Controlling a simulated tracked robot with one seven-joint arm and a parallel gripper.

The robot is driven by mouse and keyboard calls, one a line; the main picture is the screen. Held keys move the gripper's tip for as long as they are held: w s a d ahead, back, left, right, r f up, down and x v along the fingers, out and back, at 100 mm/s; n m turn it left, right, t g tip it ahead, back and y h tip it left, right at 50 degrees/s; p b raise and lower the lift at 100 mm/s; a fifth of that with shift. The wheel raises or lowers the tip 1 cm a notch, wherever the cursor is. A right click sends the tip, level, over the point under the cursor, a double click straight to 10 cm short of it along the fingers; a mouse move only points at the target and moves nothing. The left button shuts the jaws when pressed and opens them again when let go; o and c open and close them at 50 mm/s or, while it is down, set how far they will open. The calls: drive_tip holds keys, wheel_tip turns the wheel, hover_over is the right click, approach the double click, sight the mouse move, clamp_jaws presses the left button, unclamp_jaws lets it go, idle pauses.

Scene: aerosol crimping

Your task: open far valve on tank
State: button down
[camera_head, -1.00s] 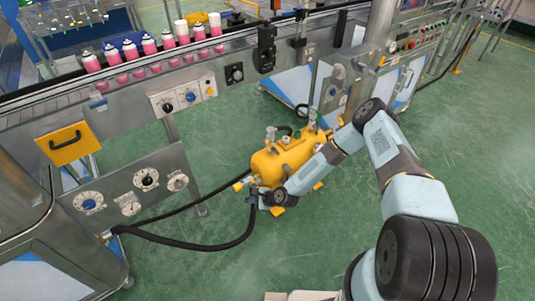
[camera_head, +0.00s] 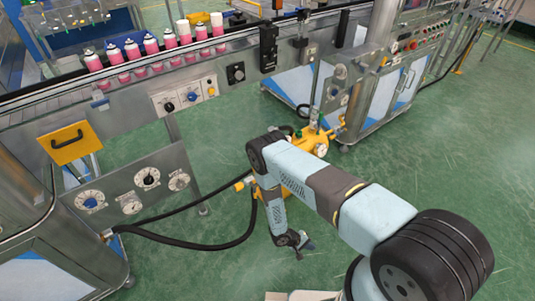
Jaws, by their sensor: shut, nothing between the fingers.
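The yellow tank (camera_head: 317,138) stands on the green floor in front of the machine line. My arm crosses in front of it and hides most of its body. At the near end a yellow fitting (camera_head: 243,184) shows beside my arm. My gripper (camera_head: 303,247) is small and dark, shut and empty, low over the floor on the near side of the tank, apart from it.
A black hose (camera_head: 195,246) runs from the near side of the tank to the gauge panel (camera_head: 135,190) on the left. The conveyor (camera_head: 120,95) with pink cans stands behind. A steel cabinet (camera_head: 385,95) stands beyond the tank's far end. The floor on the right is clear.

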drive_tip(key=w+a+r+n+t+h, duration=0.1)
drive_tip(key=w+a+r+n+t, duration=0.3)
drive_tip(key=w, duration=0.4)
drive_tip(key=w+a+r+n+t, duration=0.1)
drive_tip(key=w+r+n+t, duration=0.2)
drive_tip(key=w+r+t, duration=0.3)
drive_tip(key=w+a+r+n+t+y, duration=0.4)
drive_tip(key=a+r+n+t+y, duration=0.15)
drive_tip(key=a, duration=0.45)
drive_tip(key=w+a+r+n+t+y, duration=0.3)
drive_tip(key=a+r+n+t+y, duration=0.25)
drive_tip(key=a, duration=0.45)
drive_tip(key=w+d+r, duration=0.1)
drive_tip(key=w+r, duration=0.2)
drive_tip(key=w, duration=0.2)
drive_tip(key=w+d+r+m, duration=0.1)
drive_tip(key=w+r, duration=0.3)
drive_tip(key=w, duration=0.2)
drive_tip(key=shift+w+d+h, duration=0.25)
drive_tip(key=shift+d+h, duration=0.1)
drive_tip(key=shift+h, duration=0.05)
drive_tip(key=shift+a+m, duration=0.1)
drive_tip(key=shift+m, duration=0.2)
